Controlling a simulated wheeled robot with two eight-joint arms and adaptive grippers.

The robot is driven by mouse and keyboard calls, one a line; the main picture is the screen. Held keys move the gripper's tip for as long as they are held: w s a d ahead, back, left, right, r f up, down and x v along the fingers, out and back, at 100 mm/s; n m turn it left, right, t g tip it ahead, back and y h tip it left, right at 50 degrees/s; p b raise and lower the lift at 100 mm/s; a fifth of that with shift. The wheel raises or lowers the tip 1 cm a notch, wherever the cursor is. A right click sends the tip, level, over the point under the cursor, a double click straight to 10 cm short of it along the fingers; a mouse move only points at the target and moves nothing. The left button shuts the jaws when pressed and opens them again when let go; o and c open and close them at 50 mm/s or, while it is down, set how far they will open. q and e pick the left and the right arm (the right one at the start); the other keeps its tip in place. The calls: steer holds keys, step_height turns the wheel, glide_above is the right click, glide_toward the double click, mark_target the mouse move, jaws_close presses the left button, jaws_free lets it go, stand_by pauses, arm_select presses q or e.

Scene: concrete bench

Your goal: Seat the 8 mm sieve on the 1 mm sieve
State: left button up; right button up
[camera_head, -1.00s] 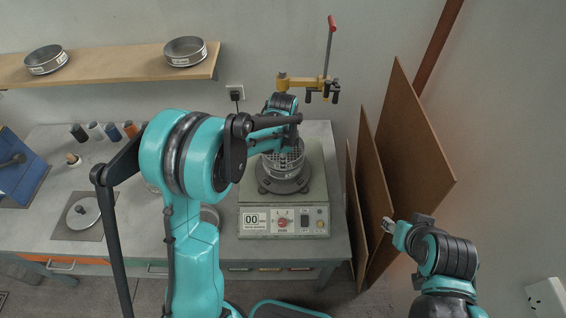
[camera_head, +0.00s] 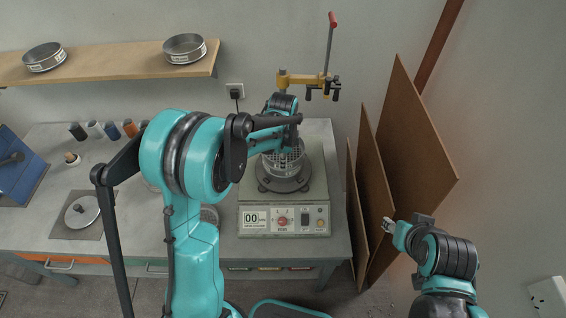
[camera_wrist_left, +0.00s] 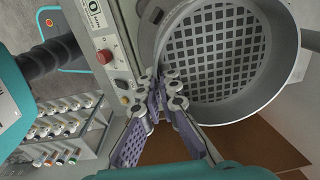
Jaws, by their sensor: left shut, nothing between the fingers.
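A metal sieve (camera_head: 283,161) with a coarse square-hole mesh stands upright on the round dark seat of the shaker. It fills the upper right of the left wrist view (camera_wrist_left: 216,60), where its rim and open mesh show. No size label on it is readable, and I cannot tell whether another sieve is beneath it. My left gripper (camera_wrist_left: 162,88) is shut and empty, its fingertips beside the sieve's rim; I cannot tell whether they touch it. My left arm partly hides the sieve in the head view. My right gripper (camera_head: 389,225) is away from the bench, at lower right; its jaws are too small to judge.
The shaker (camera_head: 257,219) has a display and a red knob. Two labelled sieves, one at left (camera_head: 45,57) and one at right (camera_head: 185,48), stand on the wooden shelf (camera_head: 110,66). Brown boards (camera_head: 410,150) lean right of the bench. A round lid (camera_head: 82,211) lies at left.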

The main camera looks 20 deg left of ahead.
arm_select(q)
steer(key=o, duration=0.5)
steer(key=shift+r, duration=0.1)
step_height(320, 180, up, 12)
steer(key=shift+s+f, duration=0.1)
stand_by(0.5)
steer(key=s+f+n+t+b, duration=0.2)
steer(key=s+f+n+b, duration=0.2)
steer(key=s+n+b, duration=0.1)
steer(key=s+a+f+n+t+b, duration=0.1)
steer(key=s+f+n+t+b, duration=0.1)
steer(key=s+f+n+b, duration=0.3)
steer(key=s+f+n+t+b, duration=0.3)
steer(key=s+f+n+b, duration=0.1)
steer(key=s, duration=0.5)
steer(key=shift+s+a+f+n+b, duration=0.35)
steer(key=shift+f+n+b, duration=0.05)
steer(key=shift+f+b, duration=0.05)
